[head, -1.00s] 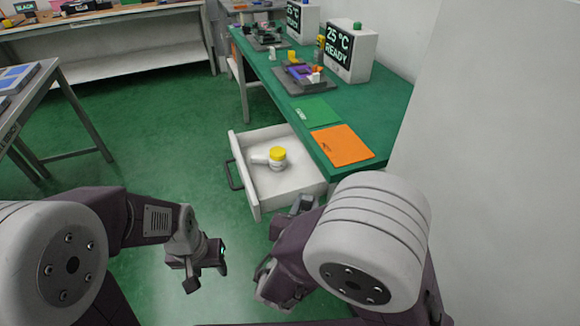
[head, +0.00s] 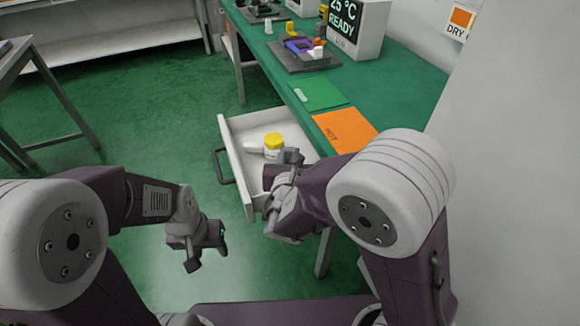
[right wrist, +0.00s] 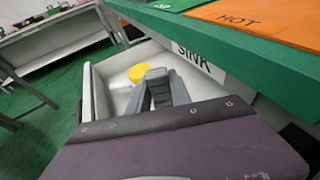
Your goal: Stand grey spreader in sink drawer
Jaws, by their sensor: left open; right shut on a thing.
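The sink drawer (head: 236,165) is a white drawer pulled out under the green bench; the SINK label shows beside it in the right wrist view (right wrist: 195,60). My right gripper (head: 287,165) is over the near right part of the drawer. It is shut on a small grey piece, seemingly the grey spreader (right wrist: 156,76), mostly hidden between the fingers. I cannot tell its full shape. My left gripper (head: 205,252) is open and empty, over the floor left of the drawer and apart from it.
A white bottle with a yellow lid (head: 274,140) is inside the drawer, with another white item lying beside it. The drawer has a dark handle (head: 222,168). Green (head: 318,93) and orange (head: 345,129) mats lie on the bench above. Floor left of the drawer is clear.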

